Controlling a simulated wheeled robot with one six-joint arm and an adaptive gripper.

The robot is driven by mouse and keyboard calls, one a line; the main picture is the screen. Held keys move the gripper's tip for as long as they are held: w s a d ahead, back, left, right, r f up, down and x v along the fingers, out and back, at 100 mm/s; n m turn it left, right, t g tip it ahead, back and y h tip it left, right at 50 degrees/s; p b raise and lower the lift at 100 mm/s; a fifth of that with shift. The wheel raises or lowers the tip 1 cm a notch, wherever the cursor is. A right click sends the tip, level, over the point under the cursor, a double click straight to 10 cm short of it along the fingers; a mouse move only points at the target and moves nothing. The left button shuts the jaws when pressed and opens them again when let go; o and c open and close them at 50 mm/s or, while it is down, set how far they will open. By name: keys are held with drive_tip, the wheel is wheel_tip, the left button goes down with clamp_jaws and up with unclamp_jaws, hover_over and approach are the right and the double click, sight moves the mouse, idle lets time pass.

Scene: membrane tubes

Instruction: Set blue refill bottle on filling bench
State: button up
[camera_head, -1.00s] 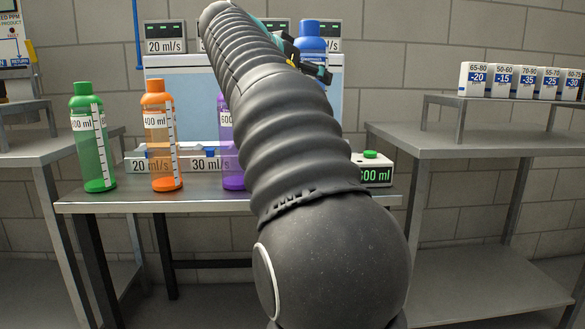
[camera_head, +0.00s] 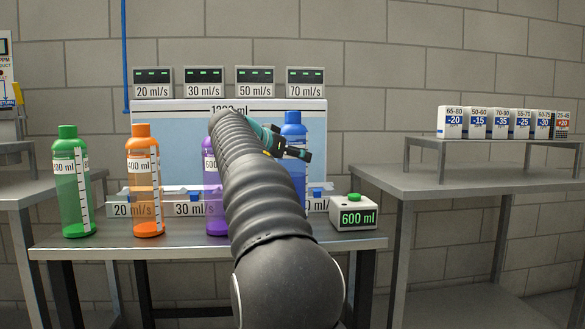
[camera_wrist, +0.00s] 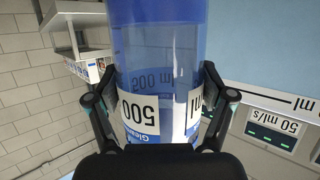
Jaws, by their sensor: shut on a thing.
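The blue refill bottle (camera_head: 292,128) has a blue cap and clear blue body. In the head view it is upright at the right side of the filling bench (camera_head: 190,242), and its lower part is mostly hidden by my arm. I cannot tell whether its base touches the bench. My gripper (camera_head: 295,152) is shut on the bottle's body. In the wrist view the bottle (camera_wrist: 165,70) fills the middle, with an upside-down 500 ml label, and the fingers of my gripper (camera_wrist: 160,108) press on both sides.
Green (camera_head: 72,190), orange (camera_head: 147,200) and purple (camera_head: 213,190) bottles stand on the bench. A box reading 600 ml (camera_head: 355,213) stands at its right end. A pale blue tank (camera_head: 180,130) is behind. Side tables flank the bench; the right one (camera_head: 400,180) holds a small rack.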

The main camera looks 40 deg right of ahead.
drive_tip(key=shift+f, duration=1.2)
drive_tip(key=shift+f+b, duration=0.1)
drive_tip(key=shift+b, duration=0.25)
drive_tip(key=o, duration=1.7)
drive_tip(key=shift+f, duration=0.1)
drive_tip(key=shift+r, duration=0.25)
drive_tip(key=v, duration=1.2)
drive_tip(key=shift+f, duration=0.15)
drive_tip(key=shift+a, duration=0.1)
